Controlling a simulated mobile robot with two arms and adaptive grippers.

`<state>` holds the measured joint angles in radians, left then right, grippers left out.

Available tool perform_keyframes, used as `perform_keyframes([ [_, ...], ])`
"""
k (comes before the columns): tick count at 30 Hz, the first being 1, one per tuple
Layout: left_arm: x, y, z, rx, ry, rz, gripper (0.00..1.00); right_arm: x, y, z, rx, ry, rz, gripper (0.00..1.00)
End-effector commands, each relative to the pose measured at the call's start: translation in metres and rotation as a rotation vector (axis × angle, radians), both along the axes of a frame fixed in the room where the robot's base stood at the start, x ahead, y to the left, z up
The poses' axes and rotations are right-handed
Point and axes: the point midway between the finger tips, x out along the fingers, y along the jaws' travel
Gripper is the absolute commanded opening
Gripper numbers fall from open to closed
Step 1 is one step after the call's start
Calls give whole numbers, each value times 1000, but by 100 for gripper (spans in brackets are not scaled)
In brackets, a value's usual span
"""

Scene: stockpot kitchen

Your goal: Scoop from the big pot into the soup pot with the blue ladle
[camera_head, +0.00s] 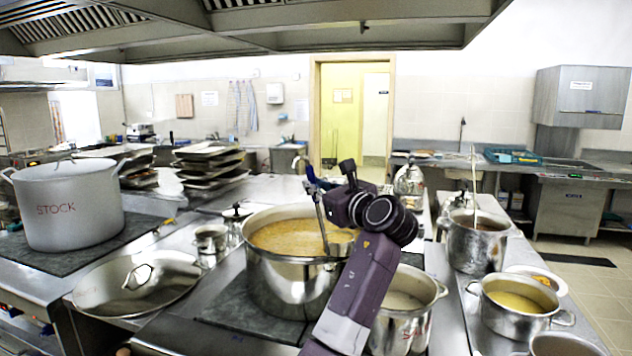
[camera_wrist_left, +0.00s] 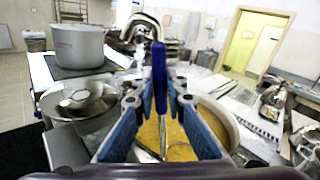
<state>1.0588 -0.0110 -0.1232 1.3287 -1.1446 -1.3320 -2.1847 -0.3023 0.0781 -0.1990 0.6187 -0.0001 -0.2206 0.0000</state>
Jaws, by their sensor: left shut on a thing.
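The big pot (camera_head: 290,272) is an open steel pot of yellow-brown broth in the middle of the head view. Its broth (camera_wrist_left: 180,140) also shows in the wrist view. My left gripper (camera_head: 322,186) is above the pot's right side, shut on the blue ladle (camera_wrist_left: 159,78) by its handle. The ladle's steel shaft (camera_head: 322,222) runs down to the broth; its bowl cannot be made out. A steel pot of pale liquid (camera_head: 413,326), partly hidden by my arm, stands to the right. Red lettering shows partly on it, so I cannot tell whether it is the soup pot.
A large closed pot marked STOCK (camera_head: 72,207) stands at left. A wide lid (camera_head: 135,284) lies in front of it. A small pot (camera_head: 211,239) is left of the big pot. At right are a tall pot with a utensil (camera_head: 476,246) and a pot of yellow soup (camera_head: 512,318).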

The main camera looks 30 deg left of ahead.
Motion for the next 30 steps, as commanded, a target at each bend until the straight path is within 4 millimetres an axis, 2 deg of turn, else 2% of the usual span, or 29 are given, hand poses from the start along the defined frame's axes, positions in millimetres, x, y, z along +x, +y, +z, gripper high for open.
perform_keyframes([
  [6,-9,-7,-6,3,-6,-31,0,7,9,1,11,-10,-1,40],
  [13,-27,-21,-26,3,-4,-100,0,7,2,1,3,-11,1,40],
  [20,-60,-46,-62,3,-3,-225,0,5,-4,0,-4,-7,4,40],
  [30,-122,-95,-129,6,2,-463,0,2,-4,0,-4,-4,3,40],
])
